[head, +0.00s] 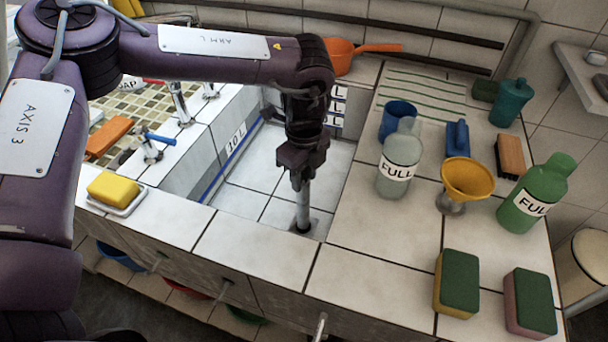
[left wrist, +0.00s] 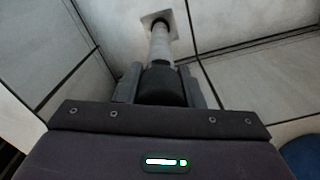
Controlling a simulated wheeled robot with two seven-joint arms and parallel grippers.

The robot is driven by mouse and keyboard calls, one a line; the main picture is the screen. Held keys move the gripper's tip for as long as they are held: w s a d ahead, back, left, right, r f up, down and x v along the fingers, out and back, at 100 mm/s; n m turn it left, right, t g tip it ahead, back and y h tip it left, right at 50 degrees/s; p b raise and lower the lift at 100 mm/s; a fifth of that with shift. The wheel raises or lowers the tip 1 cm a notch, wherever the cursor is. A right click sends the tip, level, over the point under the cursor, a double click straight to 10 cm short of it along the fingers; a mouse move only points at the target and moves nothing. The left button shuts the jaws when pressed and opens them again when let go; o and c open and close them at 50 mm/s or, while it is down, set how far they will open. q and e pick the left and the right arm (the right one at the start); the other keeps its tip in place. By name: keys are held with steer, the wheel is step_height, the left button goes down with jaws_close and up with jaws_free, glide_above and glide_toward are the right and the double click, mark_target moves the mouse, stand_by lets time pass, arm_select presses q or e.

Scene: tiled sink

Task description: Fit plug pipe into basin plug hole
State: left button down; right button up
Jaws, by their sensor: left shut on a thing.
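The grey plug pipe (head: 303,208) stands about upright inside the white tiled basin (head: 247,175). My left gripper (head: 300,178) is shut on its upper part, pointing down. The pipe also shows in the left wrist view (left wrist: 160,46), between the fingers (left wrist: 160,86). Its lower end is at the plug hole (head: 303,231), near the basin's front right corner. In the left wrist view, the hole's square plate (left wrist: 165,17) surrounds the pipe's far end. I cannot tell how deep the end sits. My right gripper is not in view.
The basin walls rise close to the pipe. The right counter holds a grey bottle (head: 399,160), yellow funnel (head: 467,180), green bottle (head: 534,190) and two sponges (head: 457,283) (head: 531,302). A yellow soap (head: 114,188) and taps (head: 180,104) stand left.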

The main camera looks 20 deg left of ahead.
arm_select(q)
steer(key=shift+f, duration=0.2)
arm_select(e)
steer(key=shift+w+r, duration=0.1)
arm_select(q)
steer(key=shift+f, duration=0.15)
steer(key=c, duration=1)
jaws_free()
steer(key=shift+o, duration=0.2)
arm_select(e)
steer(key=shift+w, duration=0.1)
arm_select(q)
step_height(320, 180, up, 11)
steer(key=shift+f, duration=0.1)
steer(key=shift+r+p, duration=0.35)
steer(key=shift+r, duration=0.45)
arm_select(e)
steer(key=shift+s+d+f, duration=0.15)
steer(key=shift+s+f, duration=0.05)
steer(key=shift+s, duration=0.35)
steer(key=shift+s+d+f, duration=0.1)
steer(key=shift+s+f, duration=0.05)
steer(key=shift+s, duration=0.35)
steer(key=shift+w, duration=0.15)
